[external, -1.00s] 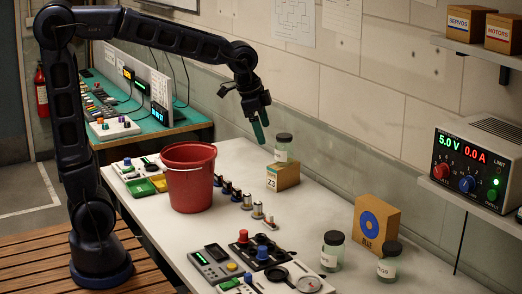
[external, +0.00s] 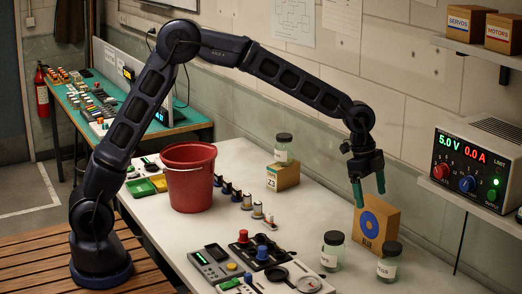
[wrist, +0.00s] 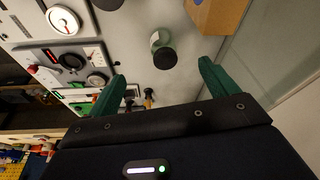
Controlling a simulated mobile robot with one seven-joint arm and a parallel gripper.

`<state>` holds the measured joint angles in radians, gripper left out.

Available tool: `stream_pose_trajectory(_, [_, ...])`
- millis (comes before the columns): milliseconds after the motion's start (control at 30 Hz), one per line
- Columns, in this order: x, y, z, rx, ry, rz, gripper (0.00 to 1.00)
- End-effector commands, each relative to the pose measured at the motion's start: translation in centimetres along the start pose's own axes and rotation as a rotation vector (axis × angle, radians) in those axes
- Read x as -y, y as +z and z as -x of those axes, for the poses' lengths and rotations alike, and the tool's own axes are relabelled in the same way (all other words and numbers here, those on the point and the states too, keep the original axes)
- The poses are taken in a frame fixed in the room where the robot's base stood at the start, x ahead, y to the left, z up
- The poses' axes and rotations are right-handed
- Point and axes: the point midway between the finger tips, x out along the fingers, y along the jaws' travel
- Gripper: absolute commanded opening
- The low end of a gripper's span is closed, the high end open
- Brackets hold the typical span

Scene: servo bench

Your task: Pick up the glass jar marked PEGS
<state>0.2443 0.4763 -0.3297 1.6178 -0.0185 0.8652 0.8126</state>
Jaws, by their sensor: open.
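Three glass jars with dark lids show in the external view. One (external: 332,258) stands at the front of the bench, another (external: 387,268) to its right, and a third (external: 284,155) on a small box. The front right jar's label may read PEGS, but the lettering is too small to be sure. In the wrist view, one jar (wrist: 164,55) lies beyond and between the open fingertips (wrist: 162,70). I cannot tell which jar it is.
A box with a blue disc (external: 390,217) stands close below my gripper, behind the front jars. A red bucket (external: 188,187), control panels (external: 215,262) and a row of small parts stand to the left. The wall runs behind, with a power supply (external: 480,165) at right.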

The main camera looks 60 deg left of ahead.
Motion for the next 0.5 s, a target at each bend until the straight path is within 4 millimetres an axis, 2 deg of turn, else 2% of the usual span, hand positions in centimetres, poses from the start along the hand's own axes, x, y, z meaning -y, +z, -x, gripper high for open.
stream_pose_trajectory(33, [0.1,-1.1,-1.7,-0.007,0.017,-0.025,0.86])
stream_pose_trajectory(200, [0.6,-3.9,-5.5,-0.029,0.052,-0.094,0.86])
stream_pose_trajectory(333, [0.6,-5.0,-7.1,-0.04,0.066,-0.122,0.86])
stream_pose_trajectory(500, [0.6,-5.4,-8.1,-0.044,0.071,-0.134,0.86])
